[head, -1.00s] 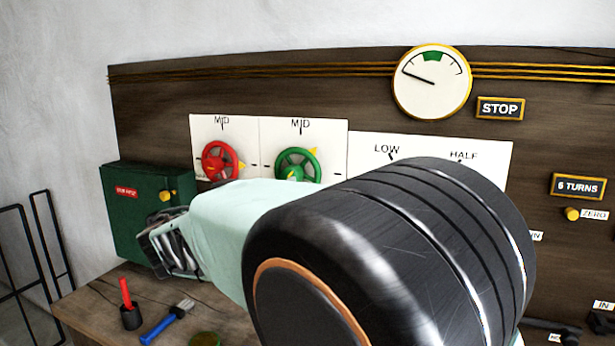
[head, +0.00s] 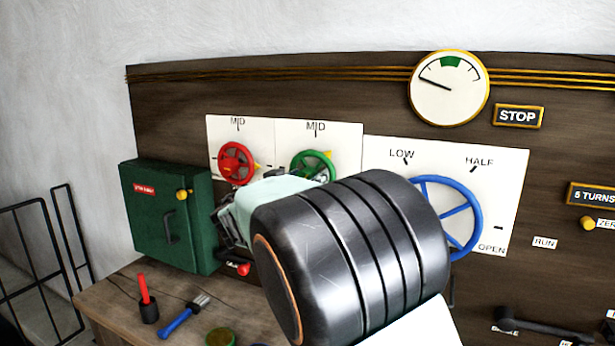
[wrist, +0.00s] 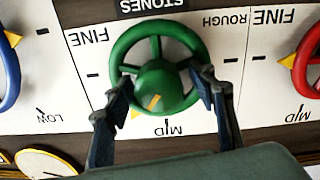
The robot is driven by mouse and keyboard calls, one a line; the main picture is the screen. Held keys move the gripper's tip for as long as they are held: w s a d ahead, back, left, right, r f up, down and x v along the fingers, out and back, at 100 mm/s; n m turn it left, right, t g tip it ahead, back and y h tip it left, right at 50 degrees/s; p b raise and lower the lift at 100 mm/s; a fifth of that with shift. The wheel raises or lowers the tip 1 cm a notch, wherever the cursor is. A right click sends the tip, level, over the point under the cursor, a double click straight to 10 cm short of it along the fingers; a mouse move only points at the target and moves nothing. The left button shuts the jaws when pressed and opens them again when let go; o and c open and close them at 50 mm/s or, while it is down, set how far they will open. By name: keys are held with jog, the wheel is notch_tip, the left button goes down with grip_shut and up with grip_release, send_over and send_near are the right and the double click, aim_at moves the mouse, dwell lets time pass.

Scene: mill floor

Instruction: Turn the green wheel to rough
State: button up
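The green wheel (head: 312,166) sits on a white panel under the word MID. In the wrist view, which is upside down, the green wheel (wrist: 160,70) is central, with FINE on the left, ROUGH on the right and MID below. Its yellow pointer (wrist: 136,113) lies between MID and FINE, nearer MID. My gripper (wrist: 161,90) is open, with one finger at each side of the wheel's rim, overlapping it in the picture. I cannot tell whether the fingers touch it. In the head view my arm hides most of the gripper.
A red wheel (head: 235,163) is beside the green one, and a large blue wheel (head: 462,215) is on the other side. A gauge (head: 449,88) and a STOP sign (head: 518,116) are higher up.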

jog(key=c, duration=1.1)
